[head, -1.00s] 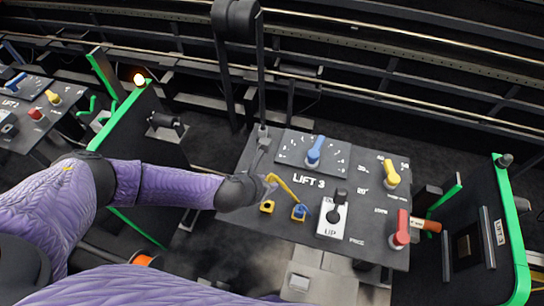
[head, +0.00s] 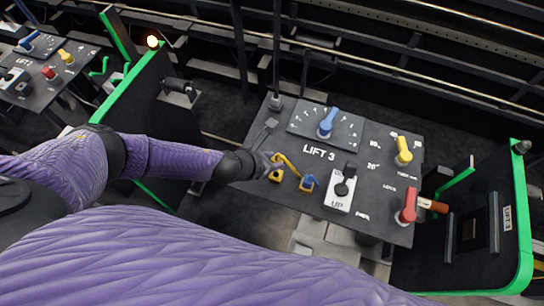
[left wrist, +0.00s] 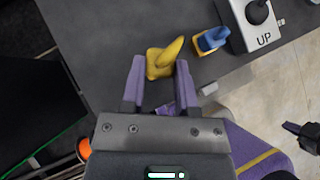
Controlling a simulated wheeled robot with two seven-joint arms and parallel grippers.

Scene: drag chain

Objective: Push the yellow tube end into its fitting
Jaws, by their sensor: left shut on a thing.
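A yellow fitting (head: 276,178) sits on the panel just below the gripper. In the left wrist view, the two purple fingers of my left gripper (left wrist: 160,76) stand either side of yellow material (left wrist: 163,58), shut on the tube end. The tube end and yellow fitting overlap here, so I cannot tell whether the end is seated. The blue-topped fitting (left wrist: 211,40) is to the right.
The dark LIFT 3 panel (head: 262,146) carries a blue knob (head: 327,123), a yellow knob (head: 403,151), a red knob (head: 408,206) and an UP switch (head: 342,187). Green-edged side walls stand left (head: 133,80) and right (head: 521,210). Bare panel surface lies above the fittings.

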